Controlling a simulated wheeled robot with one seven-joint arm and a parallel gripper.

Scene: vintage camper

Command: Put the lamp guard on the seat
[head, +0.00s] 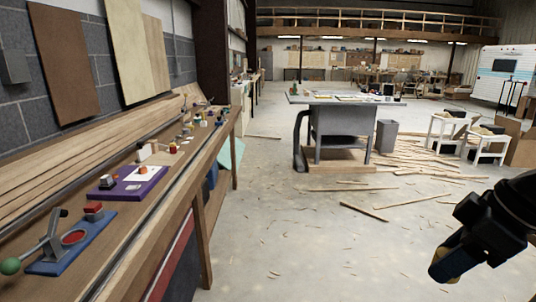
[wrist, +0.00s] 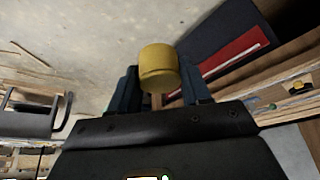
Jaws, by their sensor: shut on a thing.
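My gripper (head: 446,262) is at the lower right of the head view, in the air over the concrete floor. It is shut on a short yellow cylinder, which I take to be the lamp guard (wrist: 158,66). In the wrist view the cylinder sits between the two dark blue fingers (wrist: 160,88), and its lower part is hidden. Two white stool-like pieces, one at the back (head: 447,115) and one nearer (head: 489,139), stand at the right of the head view with things on top. I cannot tell whether either is the seat.
A long wooden workbench (head: 125,245) with tools and small parts runs along the left wall. A grey machine table (head: 342,130) stands mid-floor beside a grey bin (head: 386,136). Loose boards (head: 420,160) lie around it. The near floor is mostly clear.

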